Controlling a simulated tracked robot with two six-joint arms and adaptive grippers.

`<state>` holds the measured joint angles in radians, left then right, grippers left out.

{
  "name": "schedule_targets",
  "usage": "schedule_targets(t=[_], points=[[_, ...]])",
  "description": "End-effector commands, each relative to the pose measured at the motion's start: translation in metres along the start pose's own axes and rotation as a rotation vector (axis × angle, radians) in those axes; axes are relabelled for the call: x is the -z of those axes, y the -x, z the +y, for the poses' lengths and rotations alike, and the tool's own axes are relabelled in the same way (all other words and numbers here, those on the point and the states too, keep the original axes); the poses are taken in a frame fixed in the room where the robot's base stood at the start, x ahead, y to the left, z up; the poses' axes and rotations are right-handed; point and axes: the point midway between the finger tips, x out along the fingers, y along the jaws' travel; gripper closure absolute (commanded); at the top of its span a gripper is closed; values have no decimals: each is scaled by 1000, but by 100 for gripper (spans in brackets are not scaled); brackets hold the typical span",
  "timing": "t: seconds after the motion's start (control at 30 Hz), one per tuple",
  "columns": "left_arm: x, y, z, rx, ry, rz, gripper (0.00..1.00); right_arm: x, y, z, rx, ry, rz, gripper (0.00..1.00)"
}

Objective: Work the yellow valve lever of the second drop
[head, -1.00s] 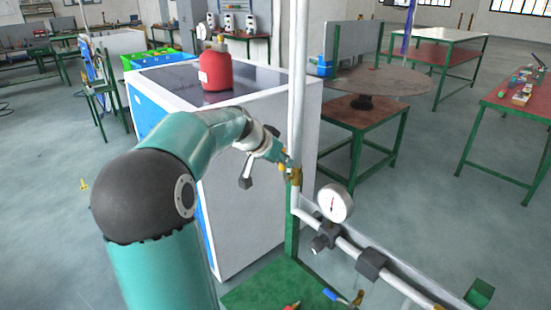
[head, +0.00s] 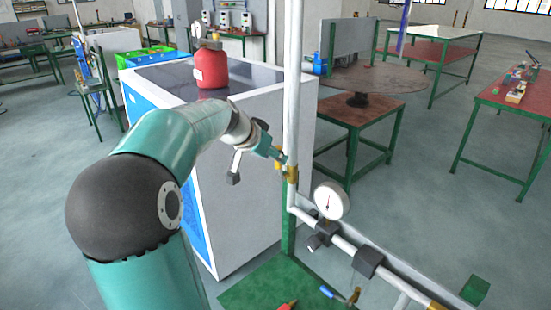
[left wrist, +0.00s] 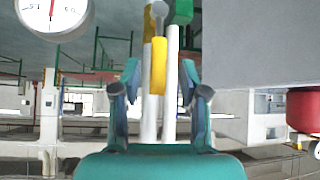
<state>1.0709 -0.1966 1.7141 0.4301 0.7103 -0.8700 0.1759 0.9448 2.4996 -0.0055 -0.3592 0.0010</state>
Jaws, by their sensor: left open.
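A vertical white pipe (head: 292,95) carries a yellow fitting (head: 292,174) near its lower bend. My left gripper (head: 280,158) is right beside this fitting, at the pipe's left. In the left wrist view my left gripper (left wrist: 160,100) is open, with one finger on each side of white pipes (left wrist: 149,95) and a long yellow piece (left wrist: 158,65), which looks like the valve lever. I cannot tell whether the fingers touch it. The fingertips are small and partly hidden in the head view. My right gripper is not in view.
A pressure gauge (head: 331,201) sits on the sloping lower pipe (head: 350,250), right of my gripper. A white cabinet (head: 250,180) stands close behind, with a red bottle (head: 211,69) on top. Green-legged tables (head: 350,120) stand farther right. Open floor lies at the left.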

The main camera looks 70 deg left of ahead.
Motion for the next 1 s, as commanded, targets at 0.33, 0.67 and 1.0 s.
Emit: schedule_targets(t=[0.33,0.67,1.0], points=[[-1,69,-1,4,1,0,57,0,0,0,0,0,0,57],[-2,89,0,-1,-1,-3,57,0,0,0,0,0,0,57],[-2,89,0,-1,-1,-3,57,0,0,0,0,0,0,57]])
